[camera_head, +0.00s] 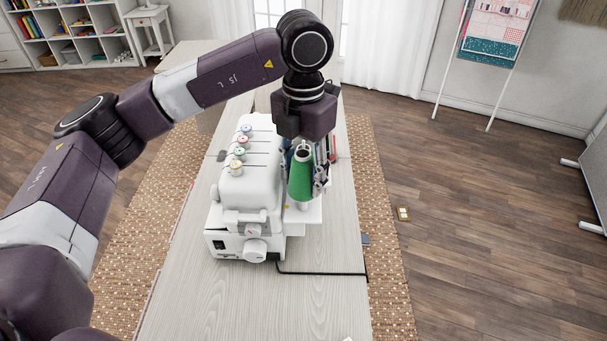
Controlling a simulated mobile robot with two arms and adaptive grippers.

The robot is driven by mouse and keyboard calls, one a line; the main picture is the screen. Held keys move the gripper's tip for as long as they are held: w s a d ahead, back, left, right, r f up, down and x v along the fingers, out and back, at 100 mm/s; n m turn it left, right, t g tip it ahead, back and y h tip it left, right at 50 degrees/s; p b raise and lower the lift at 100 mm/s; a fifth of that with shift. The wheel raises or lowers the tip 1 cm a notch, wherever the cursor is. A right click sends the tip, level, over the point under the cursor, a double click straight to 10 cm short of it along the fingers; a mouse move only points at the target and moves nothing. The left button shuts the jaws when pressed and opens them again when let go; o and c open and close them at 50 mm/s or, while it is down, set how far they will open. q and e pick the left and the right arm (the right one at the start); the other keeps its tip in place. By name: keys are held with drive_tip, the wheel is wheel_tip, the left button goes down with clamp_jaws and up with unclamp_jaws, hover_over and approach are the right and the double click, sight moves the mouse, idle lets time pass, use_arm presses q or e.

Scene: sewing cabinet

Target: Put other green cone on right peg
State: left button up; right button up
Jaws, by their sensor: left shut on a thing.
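A green thread cone (301,183) with a dark opening at its top is at the right side of the white sewing machine (237,190). My left gripper (305,177) reaches down from above, its fingers around the cone's upper part. It appears shut on this cone. The cone's pale lower end is over the machine's white side plate (304,216); I cannot tell whether it touches. The right peg is not distinguishable, and a second green cone is not clearly visible. My right gripper is not in view.
Several coloured spools (241,140) sit on top of the machine. Thin coloured items (332,150) show behind the gripper. A black cable (320,273) runs to the right edge of the pale table (200,300). The table front is mostly clear.

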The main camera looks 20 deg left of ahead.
use_arm(q)
drive_tip(key=shift+f, duration=0.1)
drive_tip(key=shift+f+b, duration=1.6)
drive_tip(key=shift+f, duration=0.15)
drive_tip(key=shift+f, duration=0.2)
drive_tip(key=o, duration=1.3)
drive_tip(key=shift+c, duration=0.2)
